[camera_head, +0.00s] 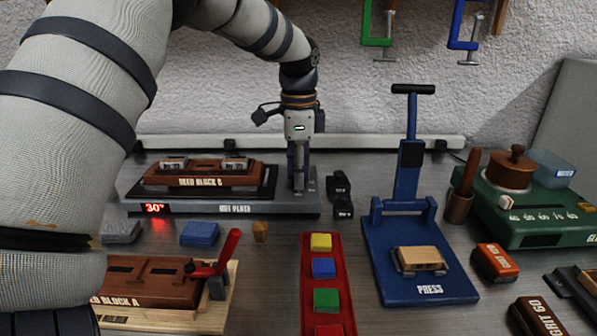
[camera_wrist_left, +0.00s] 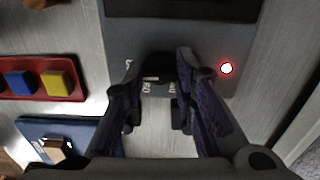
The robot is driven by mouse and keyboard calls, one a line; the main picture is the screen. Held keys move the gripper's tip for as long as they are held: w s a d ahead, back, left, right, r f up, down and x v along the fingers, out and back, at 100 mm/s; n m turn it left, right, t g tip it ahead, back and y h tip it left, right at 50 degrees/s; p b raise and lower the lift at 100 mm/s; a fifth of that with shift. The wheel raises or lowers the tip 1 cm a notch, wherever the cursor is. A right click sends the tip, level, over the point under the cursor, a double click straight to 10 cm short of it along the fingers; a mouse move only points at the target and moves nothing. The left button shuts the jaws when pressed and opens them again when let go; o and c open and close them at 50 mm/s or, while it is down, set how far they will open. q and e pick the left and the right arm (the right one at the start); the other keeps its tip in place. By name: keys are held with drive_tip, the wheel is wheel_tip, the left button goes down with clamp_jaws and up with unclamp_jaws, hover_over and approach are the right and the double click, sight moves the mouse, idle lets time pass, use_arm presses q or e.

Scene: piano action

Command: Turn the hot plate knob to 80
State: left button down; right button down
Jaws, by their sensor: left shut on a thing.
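The grey hot plate (camera_head: 265,208) stands at the back left, with a red display (camera_head: 155,208) that reads 30°. My left gripper (camera_head: 299,184) points straight down at the right end of the hot plate. It is shut on the dark knob (camera_wrist_left: 161,68), which shows between the fingers in the left wrist view. The fingers hide the knob in the head view. Numbers around the knob are partly covered. A red light (camera_wrist_left: 226,68) glows on the hot plate. My right gripper is not in view.
A blue press (camera_head: 385,262) stands right of the hot plate, with small black pieces (camera_head: 342,190) between them. In front are a red tray (camera_head: 309,287) of coloured blocks and reed block A (camera_head: 150,285). A green glue pot heater (camera_head: 530,215) stands at right.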

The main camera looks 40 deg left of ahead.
use_arm(q)
drive_tip(key=shift+f+m, duration=0.1)
drive_tip(key=shift+m, duration=0.2)
drive_tip(key=c, duration=1.3)
unclamp_jaws()
wheel_tip(320, 180, up, 12)
